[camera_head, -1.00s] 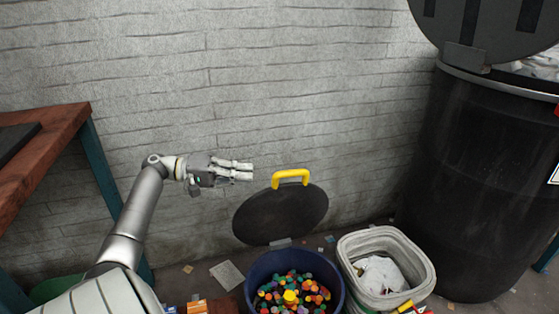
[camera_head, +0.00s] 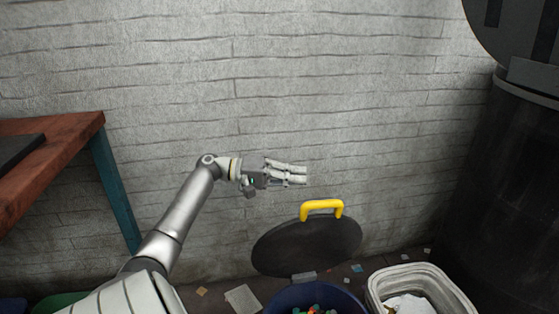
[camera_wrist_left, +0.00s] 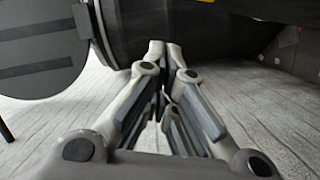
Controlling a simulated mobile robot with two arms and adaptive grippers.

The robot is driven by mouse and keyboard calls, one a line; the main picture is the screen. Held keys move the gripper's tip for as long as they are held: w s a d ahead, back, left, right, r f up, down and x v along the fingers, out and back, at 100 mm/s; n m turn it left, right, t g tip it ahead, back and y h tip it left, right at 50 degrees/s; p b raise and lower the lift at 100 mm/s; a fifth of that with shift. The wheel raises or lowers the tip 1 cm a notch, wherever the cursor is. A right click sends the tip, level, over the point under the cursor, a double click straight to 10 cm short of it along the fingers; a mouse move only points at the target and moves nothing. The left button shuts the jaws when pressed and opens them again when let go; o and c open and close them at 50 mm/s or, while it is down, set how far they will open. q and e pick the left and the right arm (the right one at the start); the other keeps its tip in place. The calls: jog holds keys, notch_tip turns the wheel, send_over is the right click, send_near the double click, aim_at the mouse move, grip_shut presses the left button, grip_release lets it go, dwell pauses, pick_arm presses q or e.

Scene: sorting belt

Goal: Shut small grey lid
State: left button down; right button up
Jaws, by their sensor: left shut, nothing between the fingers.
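The small grey lid (camera_head: 290,248) is a dark round disc with a yellow handle (camera_head: 322,206) on its top edge. It stands open and tilted up behind the blue bin (camera_head: 350,304), joined by a hinge (camera_head: 303,277) at the rim. My left gripper (camera_head: 306,175) is shut and empty, its fingers pointing right. It appears just above and left of the handle, with a visible gap. Its fingers also show in the left wrist view (camera_wrist_left: 166,85). The front of the bin is cut off by the lower edge. My right gripper is out of view.
A white bin (camera_head: 385,285) stands right of the blue one. A large black barrel (camera_head: 500,200) with a raised lid (camera_head: 520,30) is at the right. A brown table (camera_head: 50,150) is at the left. The brick wall (camera_head: 330,90) lies behind.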

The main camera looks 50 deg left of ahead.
pick_arm(q)
jog(key=d, duration=0.2)
jog(key=d+f+b, duration=0.1)
jog(key=d, duration=0.2)
jog(key=shift+w+f, duration=0.1)
jog(key=shift+f, duration=0.1)
jog(key=shift+d, duration=0.1)
jog(key=shift+d, duration=0.1)
